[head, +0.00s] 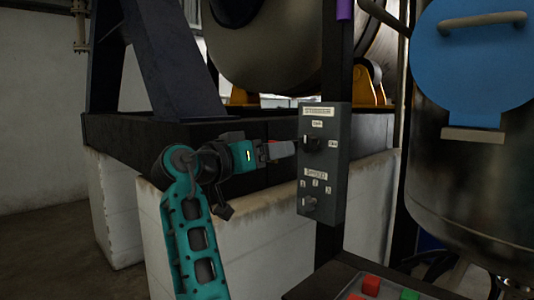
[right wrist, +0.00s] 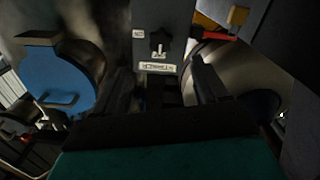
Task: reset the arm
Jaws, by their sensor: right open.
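My right arm comes up from the bottom of the head view. Its gripper (head: 284,150) points at the upper part of a grey control box (head: 323,160). In the right wrist view the open, empty gripper (right wrist: 175,82) has a dark finger on each side, and the box (right wrist: 178,18) stands ahead, upside down. The box's upper black knob (head: 313,144) shows there too (right wrist: 160,40), ahead of the fingers and apart from them. A lower knob (head: 309,205) sits near the box's bottom. My left gripper is not in view.
A large metal drum (head: 265,55) on a dark frame (head: 120,132) and white plinths (head: 205,245) stands behind the arm. A steel vessel with a blue disc (head: 475,55) is at right. A tray with red (head: 371,285) and green (head: 409,294) blocks is at the bottom.

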